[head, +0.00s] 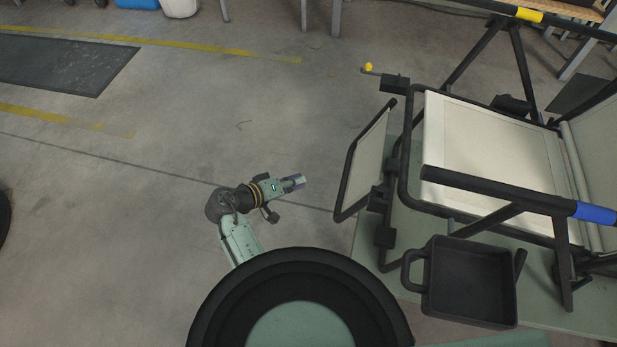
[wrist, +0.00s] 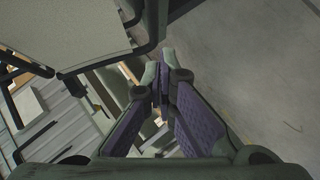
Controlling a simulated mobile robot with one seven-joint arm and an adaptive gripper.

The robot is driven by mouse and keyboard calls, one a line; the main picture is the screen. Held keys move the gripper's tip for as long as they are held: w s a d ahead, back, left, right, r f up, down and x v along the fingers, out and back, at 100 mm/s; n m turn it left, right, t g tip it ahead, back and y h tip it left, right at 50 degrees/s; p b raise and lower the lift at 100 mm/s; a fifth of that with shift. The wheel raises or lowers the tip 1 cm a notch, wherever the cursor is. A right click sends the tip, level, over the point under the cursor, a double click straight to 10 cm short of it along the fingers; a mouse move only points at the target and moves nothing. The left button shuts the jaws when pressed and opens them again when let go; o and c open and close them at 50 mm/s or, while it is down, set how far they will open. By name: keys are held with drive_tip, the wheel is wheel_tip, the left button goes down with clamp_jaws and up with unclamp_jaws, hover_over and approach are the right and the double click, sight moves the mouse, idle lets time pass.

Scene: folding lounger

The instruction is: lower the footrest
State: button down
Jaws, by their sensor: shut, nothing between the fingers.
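The folding lounger has a cream seat (head: 490,150) in a black tube frame, at the right of the head view. Its footrest (head: 366,160) is a cream panel in a black frame at the lounger's left end. It is tilted steeply and hangs out beside the seat. My gripper (head: 300,181) is left of the footrest and apart from it, with its fingers pointing towards it. In the wrist view my gripper (wrist: 162,70) has its fingertips together with nothing between them. A cream panel with a dark frame (wrist: 70,30) shows at the upper left there; I cannot tell which lounger part it is.
A black tray (head: 468,285) hangs at the lounger's near side. A yellow-tipped lever (head: 369,68) sticks out at the frame's far left corner. The lounger stands on a green platform (head: 400,225). The concrete floor (head: 160,200) left of my gripper is clear.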

drive_tip(key=w+d+r+m+g+y+p, duration=0.2)
drive_tip(key=w+r+m+g+y+p, duration=0.15)
drive_tip(key=m+g+p, duration=0.2)
drive_tip(key=s+d+x, duration=0.1)
drive_tip(key=x, duration=1.1)
drive_tip(key=shift+d+t+y+p, duration=0.3)
drive_tip(key=shift+t+y+p, duration=0.05)
drive_tip(key=shift+t+y, duration=0.1)
drive_tip(key=shift+w, duration=0.1)
